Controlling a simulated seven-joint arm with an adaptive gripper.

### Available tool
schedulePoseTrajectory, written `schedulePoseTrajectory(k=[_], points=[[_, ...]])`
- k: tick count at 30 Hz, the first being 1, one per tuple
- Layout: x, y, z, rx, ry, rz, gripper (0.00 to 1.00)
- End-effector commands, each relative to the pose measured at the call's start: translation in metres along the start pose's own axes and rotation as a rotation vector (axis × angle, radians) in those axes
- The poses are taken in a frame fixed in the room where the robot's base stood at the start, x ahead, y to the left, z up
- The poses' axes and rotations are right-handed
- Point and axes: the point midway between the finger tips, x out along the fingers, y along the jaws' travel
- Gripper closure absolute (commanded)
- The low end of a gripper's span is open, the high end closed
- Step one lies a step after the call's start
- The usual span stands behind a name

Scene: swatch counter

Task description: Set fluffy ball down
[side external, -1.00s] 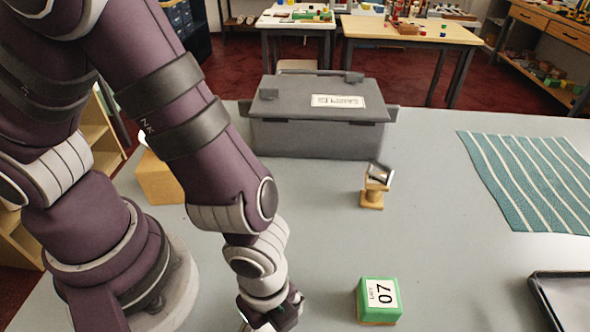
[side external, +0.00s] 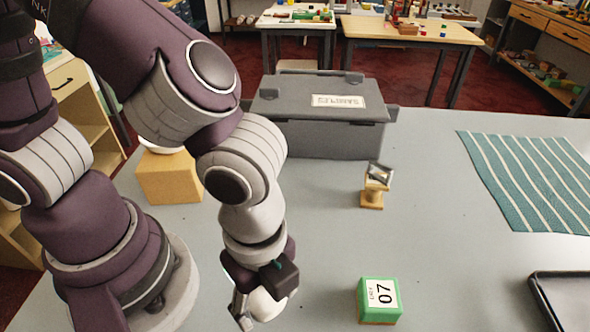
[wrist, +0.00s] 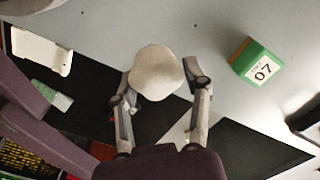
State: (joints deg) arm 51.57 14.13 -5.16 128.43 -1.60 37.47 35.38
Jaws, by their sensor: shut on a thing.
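The fluffy ball (side external: 268,305) is white and round. It is at the lower middle of the side view, partly hidden by my gripper (side external: 257,307). In the wrist view the ball (wrist: 157,72) sits between the two fingertips of my gripper (wrist: 160,84). My gripper is shut on it and points down toward the grey counter (side external: 325,245). I cannot tell how far the ball is above the counter.
A green block labelled 07 (side external: 379,301) is right of my gripper. A small wooden stand (side external: 372,195), a grey samples case (side external: 318,138) and a tan block (side external: 170,180) stand farther back. A striped teal cloth (side external: 530,180) and a dark tray (side external: 565,300) lie right.

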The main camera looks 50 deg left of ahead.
Motion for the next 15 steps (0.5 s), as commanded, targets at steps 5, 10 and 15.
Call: schedulePoseTrajectory(k=[5,10,15], points=[[-0.016,-0.009,0.009,-0.082,0.000,0.000,0.67],[-0.004,-0.039,0.049,-0.429,-0.003,0.003,0.67],[0.012,-0.059,0.110,-0.894,-0.003,0.004,0.67]])
